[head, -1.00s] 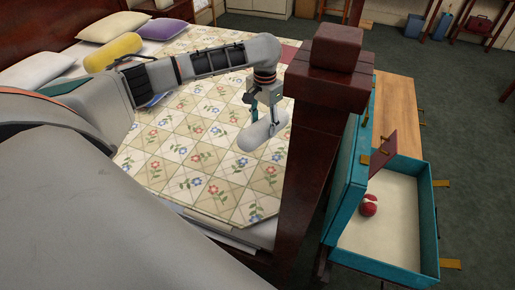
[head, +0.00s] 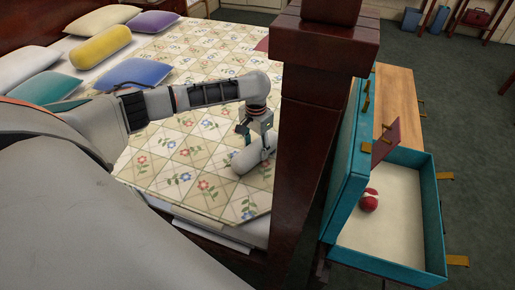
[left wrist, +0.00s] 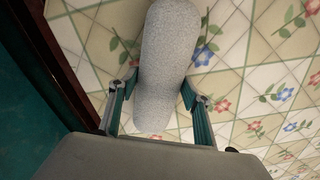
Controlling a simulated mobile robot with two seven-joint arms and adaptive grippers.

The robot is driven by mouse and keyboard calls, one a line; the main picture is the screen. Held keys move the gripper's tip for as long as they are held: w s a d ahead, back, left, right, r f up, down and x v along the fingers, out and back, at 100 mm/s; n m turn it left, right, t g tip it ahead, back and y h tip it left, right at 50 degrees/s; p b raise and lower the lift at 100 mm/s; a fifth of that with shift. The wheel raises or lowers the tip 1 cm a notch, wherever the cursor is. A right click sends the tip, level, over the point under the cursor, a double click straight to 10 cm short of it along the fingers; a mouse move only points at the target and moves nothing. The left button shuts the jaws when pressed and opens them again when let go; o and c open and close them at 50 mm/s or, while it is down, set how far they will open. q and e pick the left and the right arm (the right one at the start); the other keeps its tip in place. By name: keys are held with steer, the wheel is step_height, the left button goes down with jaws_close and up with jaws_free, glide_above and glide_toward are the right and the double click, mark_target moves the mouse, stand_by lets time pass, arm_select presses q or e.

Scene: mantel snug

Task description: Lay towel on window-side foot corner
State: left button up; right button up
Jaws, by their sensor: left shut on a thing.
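A rolled grey towel (head: 251,157) is held low over the flowered quilt (head: 185,150), near the foot end of the bed beside the dark wooden bedpost. My left gripper (head: 256,143) is shut on the towel. In the left wrist view the towel (left wrist: 168,62) lies between the two fingers (left wrist: 156,98), with the quilt right behind it. I cannot tell whether the towel touches the quilt. My right gripper is not in view.
The thick bedpost (head: 305,130) stands just right of my left gripper. An open teal case (head: 425,225) with a red object (head: 369,201) is on a wooden bench (head: 397,100) beyond it. Pillows, including a yellow bolster (head: 101,46), lie at the head end.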

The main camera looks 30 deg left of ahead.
mark_target(256, 145)
arm_select(q)
steer(key=shift+r, duration=0.1)
steer(key=o, duration=1.3)
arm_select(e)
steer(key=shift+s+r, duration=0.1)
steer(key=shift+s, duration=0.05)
arm_select(q)
step_height(256, 145, up, 7)
steer(key=p, duration=0.3)
steer(key=shift+w, duration=0.1)
step_height(256, 145, up, 5)
steer(key=shift+p, duration=0.95)
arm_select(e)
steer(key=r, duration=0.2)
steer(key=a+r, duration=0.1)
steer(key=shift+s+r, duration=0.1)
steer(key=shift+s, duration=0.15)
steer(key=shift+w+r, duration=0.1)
